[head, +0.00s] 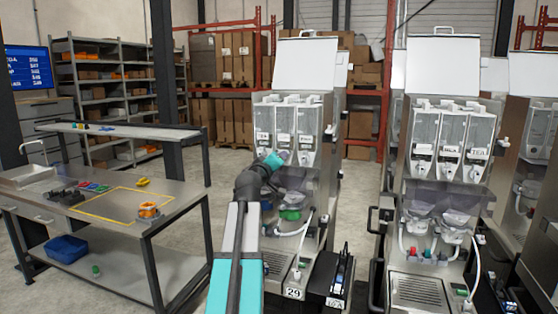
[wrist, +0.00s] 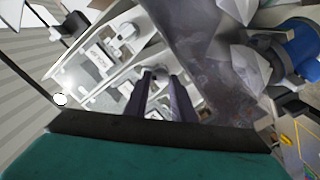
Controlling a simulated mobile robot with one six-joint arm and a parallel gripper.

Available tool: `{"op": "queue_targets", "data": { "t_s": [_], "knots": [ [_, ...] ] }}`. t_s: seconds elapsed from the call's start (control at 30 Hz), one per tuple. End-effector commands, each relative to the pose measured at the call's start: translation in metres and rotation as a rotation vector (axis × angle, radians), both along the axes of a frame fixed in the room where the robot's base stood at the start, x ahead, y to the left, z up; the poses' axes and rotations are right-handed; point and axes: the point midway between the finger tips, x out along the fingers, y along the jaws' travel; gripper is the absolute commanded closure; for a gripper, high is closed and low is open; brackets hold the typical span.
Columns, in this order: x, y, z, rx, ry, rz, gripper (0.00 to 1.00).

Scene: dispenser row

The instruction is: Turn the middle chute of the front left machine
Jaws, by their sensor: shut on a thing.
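In the wrist view, the two dark fingers of my gripper (wrist: 161,78) reach up to the canister outlets. They are shut on the middle chute, which is small and mostly hidden between them. Its exact turn cannot be told.
A second machine (head: 440,175) stands to the right, with a gap between. A steel workbench (head: 100,222) with a yellow-outlined area is at left. A drip tray (head: 277,262) and a black box (head: 328,278) are low at the front left machine. Racks stand behind.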

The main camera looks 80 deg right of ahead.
Motion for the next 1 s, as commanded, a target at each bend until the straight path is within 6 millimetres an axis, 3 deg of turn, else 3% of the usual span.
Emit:
{"op": "queue_targets", "data": {
  "t_s": [0.6, 1.0],
  "knots": [
    [0.0006, 0.0002, -0.0021, 0.113, 0.555, 0.0, 0.99],
    [0.0007, 0.0, -0.0036, 0.148, 0.739, 0.0, 0.99]
  ]
}}
